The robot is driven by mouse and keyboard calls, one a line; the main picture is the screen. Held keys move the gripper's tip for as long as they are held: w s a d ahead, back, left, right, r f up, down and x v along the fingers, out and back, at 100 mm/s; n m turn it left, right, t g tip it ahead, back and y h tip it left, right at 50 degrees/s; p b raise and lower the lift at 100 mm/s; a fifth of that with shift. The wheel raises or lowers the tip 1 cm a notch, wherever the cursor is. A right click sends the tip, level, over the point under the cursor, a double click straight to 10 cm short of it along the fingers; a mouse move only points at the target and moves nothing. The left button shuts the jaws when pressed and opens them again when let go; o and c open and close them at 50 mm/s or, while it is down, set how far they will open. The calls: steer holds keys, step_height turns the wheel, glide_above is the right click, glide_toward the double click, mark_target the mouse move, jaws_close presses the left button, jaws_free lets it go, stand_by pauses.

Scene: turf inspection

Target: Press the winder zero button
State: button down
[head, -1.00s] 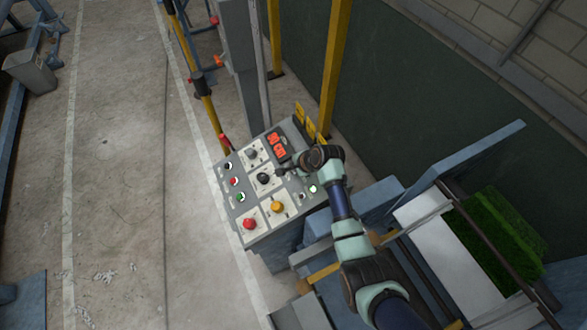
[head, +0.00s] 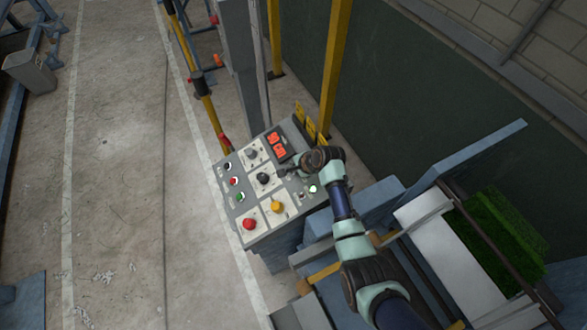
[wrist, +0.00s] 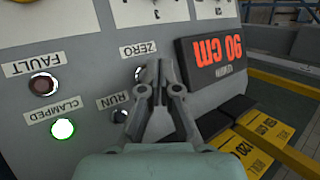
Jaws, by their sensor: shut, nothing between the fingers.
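The grey control panel (head: 235,210) stands at the picture's middle in the head view. The left finger partly covers the button's surroundings. I cannot tell whether the fingertips touch the panel. In the head view, my gripper (head: 284,172) is over the panel's right part, below the red display (head: 277,144), which reads 90 cm.
The wrist view shows a dark FAULT lamp (wrist: 43,84), a lit CLAMPED lamp (wrist: 62,128) and a dark RUN lamp (wrist: 120,116) near my gripper. A red button (head: 249,223), a yellow button (head: 277,206) and a black knob (head: 263,178) stick up from the panel. Yellow posts (head: 335,70) stand behind.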

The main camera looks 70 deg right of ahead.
steer(key=shift+d+f, duration=0.1)
steer(key=shift+f, duration=0.25)
steer(key=shift+r, duration=0.1)
stand_by(0.4)
steer(key=shift+w+a+r+p, duration=0.15)
steer(key=shift+a+r+p, duration=0.1)
steer(key=shift+r+p, duration=0.6)
steer(key=r+p, duration=0.1)
steer(key=a+r+p, duration=0.1)
steer(key=r+p, duration=0.1)
steer(key=w+r+p, duration=0.1)
steer(key=p, duration=0.1)
steer(key=shift+a+r, duration=0.15)
steer(key=shift+r, duration=0.15)
stand_by(0.6)
